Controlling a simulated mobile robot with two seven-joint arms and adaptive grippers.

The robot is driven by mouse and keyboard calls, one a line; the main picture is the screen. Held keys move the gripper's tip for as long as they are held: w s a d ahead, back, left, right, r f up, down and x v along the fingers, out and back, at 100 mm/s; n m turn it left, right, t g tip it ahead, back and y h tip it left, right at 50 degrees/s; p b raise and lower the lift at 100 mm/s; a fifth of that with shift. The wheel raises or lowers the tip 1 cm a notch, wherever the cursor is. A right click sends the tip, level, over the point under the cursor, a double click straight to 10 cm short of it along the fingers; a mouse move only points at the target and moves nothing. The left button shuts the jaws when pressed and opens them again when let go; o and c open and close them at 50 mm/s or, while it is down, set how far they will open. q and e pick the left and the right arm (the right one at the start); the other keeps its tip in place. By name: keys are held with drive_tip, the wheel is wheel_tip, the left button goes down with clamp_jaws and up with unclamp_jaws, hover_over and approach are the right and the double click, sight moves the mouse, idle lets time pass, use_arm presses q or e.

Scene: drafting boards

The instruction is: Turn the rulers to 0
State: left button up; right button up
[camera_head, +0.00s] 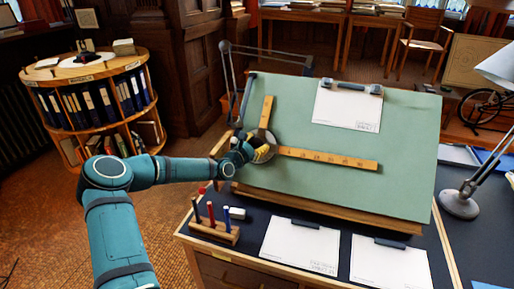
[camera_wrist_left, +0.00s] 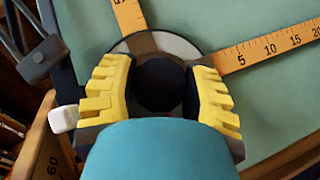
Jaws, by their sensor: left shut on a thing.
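The drafting machine's two wooden rulers form an L on the green tilted board (camera_head: 400,130). One ruler (camera_head: 267,111) points up the board, leaning slightly right. The other ruler (camera_head: 330,159) points right and tilts slightly down. Both meet at a round protractor head (camera_head: 268,150), whose pale disc also shows in the left wrist view (camera_wrist_left: 176,43). My left gripper (camera_head: 254,152) is at this head; in the left wrist view its yellow fingers (camera_wrist_left: 160,90) are shut around the dark round knob (camera_wrist_left: 159,84). The angle marks are not readable. My right gripper is not in view.
A dark linkage arm (camera_head: 270,50) runs along the board's top left. A clipped paper (camera_head: 347,108) lies at the board's top. A pen stand (camera_head: 213,224) and white sheets (camera_head: 300,246) lie below the board. A lamp (camera_head: 460,203) stands at right.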

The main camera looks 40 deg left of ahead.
use_arm(q)
drive_tip(key=shift+m, duration=0.3)
idle(0.4)
drive_tip(key=o, duration=1.3)
drive_tip(key=s, duration=1.2)
drive_tip(key=shift+a+r, duration=0.2)
drive_tip(key=shift+r, duration=0.15)
